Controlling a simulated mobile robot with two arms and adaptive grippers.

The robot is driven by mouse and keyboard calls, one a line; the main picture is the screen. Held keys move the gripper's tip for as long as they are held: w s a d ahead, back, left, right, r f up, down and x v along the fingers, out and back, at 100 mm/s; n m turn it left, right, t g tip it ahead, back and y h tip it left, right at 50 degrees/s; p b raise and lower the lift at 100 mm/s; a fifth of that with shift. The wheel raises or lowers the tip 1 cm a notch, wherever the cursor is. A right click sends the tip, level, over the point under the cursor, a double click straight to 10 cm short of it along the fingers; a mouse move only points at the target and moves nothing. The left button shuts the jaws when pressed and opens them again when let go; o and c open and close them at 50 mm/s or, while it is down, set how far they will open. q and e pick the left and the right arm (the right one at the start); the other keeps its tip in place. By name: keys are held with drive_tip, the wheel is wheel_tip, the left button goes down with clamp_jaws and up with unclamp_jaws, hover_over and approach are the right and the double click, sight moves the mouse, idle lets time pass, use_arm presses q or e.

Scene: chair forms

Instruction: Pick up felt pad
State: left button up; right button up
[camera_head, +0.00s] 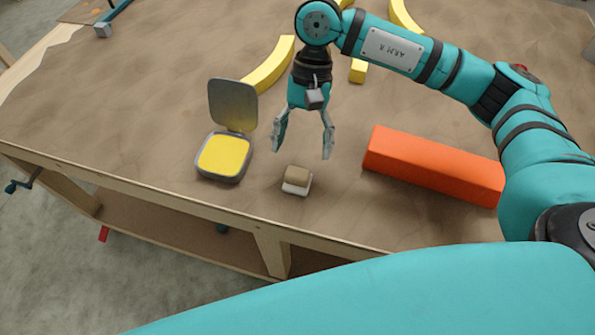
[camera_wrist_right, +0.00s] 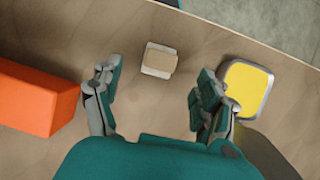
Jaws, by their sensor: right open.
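A small tan block, which looks like the felt pad (camera_head: 298,173), rests on a white base (camera_head: 291,188) near the table's front edge. In the right wrist view the pad (camera_wrist_right: 162,61) lies on its white base (camera_wrist_right: 149,71), just beyond the fingertips and roughly centred between them. My right gripper (camera_head: 302,152) points down, open and empty, behind and above the pad in the head view. It is apart from the pad, and its fingers also show in the right wrist view (camera_wrist_right: 157,75). My left gripper is not in view.
A grey hinged case (camera_head: 233,105) with a yellow inside stands left of the pad. A long orange block (camera_head: 430,165) lies to the right. Yellow curved pieces (camera_head: 270,66) lie farther back. The table's wooden front edge (camera_head: 180,185) is close to the pad.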

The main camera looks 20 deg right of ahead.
sight(298, 171)
drive_tip(key=shift+p+x, duration=0.3)
drive_tip(key=shift+x, duration=0.9)
drive_tip(key=shift+s+a+f+p, duration=0.1)
drive_tip(key=shift+f+p, duration=0.15)
drive_tip(key=shift+p, duration=0.05)
drive_tip(key=p+x, duration=0.2)
drive_tip(key=x, duration=0.1)
drive_tip(key=shift+f, duration=0.35)
drive_tip(key=shift+a+f, duration=0.15)
drive_tip(key=shift+f, duration=0.35)
drive_tip(key=c, duration=1.2)
wheel_tip(298, 171, up, 10)
drive_tip(key=b, duration=0.3)
drive_tip(key=shift+c, duration=0.2)
drive_tip(key=o, duration=0.6)
drive_tip(key=c, duration=0.5)
